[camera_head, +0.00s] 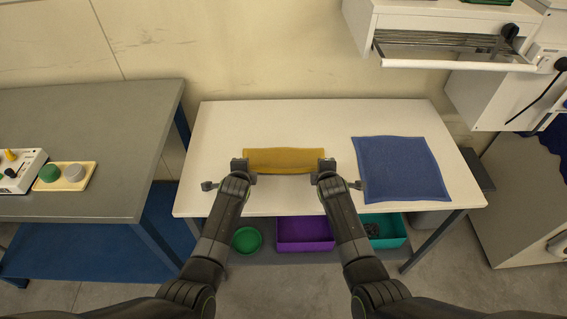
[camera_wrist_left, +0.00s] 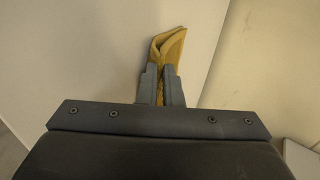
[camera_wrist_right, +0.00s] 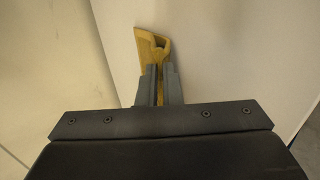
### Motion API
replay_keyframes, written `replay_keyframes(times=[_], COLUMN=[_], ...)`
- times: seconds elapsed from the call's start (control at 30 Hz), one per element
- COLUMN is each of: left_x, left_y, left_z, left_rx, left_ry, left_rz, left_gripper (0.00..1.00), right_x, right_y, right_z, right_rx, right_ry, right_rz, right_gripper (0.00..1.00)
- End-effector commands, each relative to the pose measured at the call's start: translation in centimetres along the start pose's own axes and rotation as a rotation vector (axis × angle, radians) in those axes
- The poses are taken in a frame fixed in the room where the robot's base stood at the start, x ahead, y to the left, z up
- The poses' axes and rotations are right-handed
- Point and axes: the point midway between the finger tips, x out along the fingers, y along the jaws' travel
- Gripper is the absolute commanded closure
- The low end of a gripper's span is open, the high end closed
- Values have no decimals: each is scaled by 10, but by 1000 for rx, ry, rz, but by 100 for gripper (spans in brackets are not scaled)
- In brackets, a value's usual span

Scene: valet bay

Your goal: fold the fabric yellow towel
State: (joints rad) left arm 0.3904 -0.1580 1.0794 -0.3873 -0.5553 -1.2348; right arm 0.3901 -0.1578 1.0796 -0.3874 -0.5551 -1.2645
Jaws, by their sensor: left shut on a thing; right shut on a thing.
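The yellow towel (camera_head: 285,160) is a narrow band across the middle of the white table. My left gripper (camera_head: 243,166) is shut on its left end and my right gripper (camera_head: 325,166) is shut on its right end. In the left wrist view the towel (camera_wrist_left: 168,45) stands out past the closed fingers (camera_wrist_left: 161,82), with its edge showing more than one layer. In the right wrist view the towel (camera_wrist_right: 152,48) shows a folded edge with a small gap beyond the fingers (camera_wrist_right: 159,82). Whether the towel touches the table is hard to tell.
A blue cloth (camera_head: 400,169) lies flat at the right of the white table (camera_head: 222,122). Below are a green bowl (camera_head: 246,240), a purple bin (camera_head: 304,233) and a teal bin (camera_head: 388,228). A grey bench (camera_head: 90,120) stands left. The table behind the towel is clear.

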Motion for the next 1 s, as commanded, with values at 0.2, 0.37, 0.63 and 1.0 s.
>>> replay_keyframes(times=[0.2, 0.37, 0.63, 1.0], left_x=[1, 1, 1, -5], left_y=[2, 2, 2, -2], left_z=[0, 0, 0, -1], left_rx=[0, 0, 0, -3], left_ry=[2, 2, 2, 2], left_rz=[-25, -24, -23, -24], left_gripper=[100, 100, 63, 60], right_x=[1, 1, 1, -5], right_y=[-2, -2, -2, 2], right_z=[-1, -1, -1, -1], right_rx=[0, 0, 0, 2], right_ry=[1, 1, 1, 1], right_rz=[25, 24, 23, 23], right_gripper=[100, 100, 63, 60])
